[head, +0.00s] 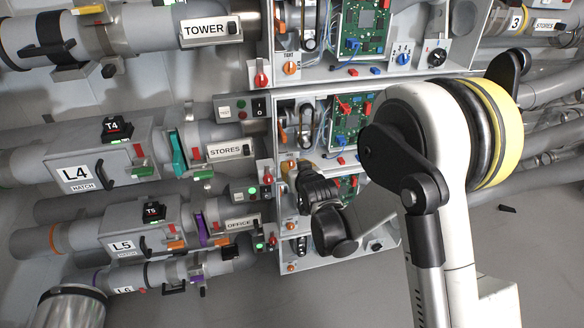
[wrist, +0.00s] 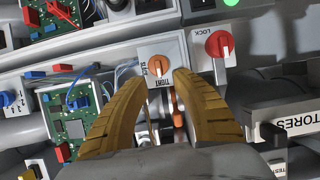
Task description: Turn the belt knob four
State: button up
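An orange belt knob (wrist: 157,69) with a white pointer sits on a white plate in the wrist view; part of its label reads "TIGHT". My gripper (wrist: 160,76) has its two yellow-brown fingers apart, one on each side of the knob's plate, with nothing held. I cannot tell whether the fingers touch the knob. In the head view my gripper (head: 291,172) is at the open box in the STORES row, by an orange knob (head: 291,164). Other orange knobs show at the upper box (head: 290,68) and two lower boxes (head: 291,226), (head: 291,268).
A red LOCK knob (wrist: 220,45) is close beside the orange one. A circuit board (wrist: 75,115) with red and blue parts lies left of my fingers.

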aim_at(291, 165)
jog(key=shift+b+x, duration=0.3)
jog(key=shift+x, duration=1.1)
grip_shut()
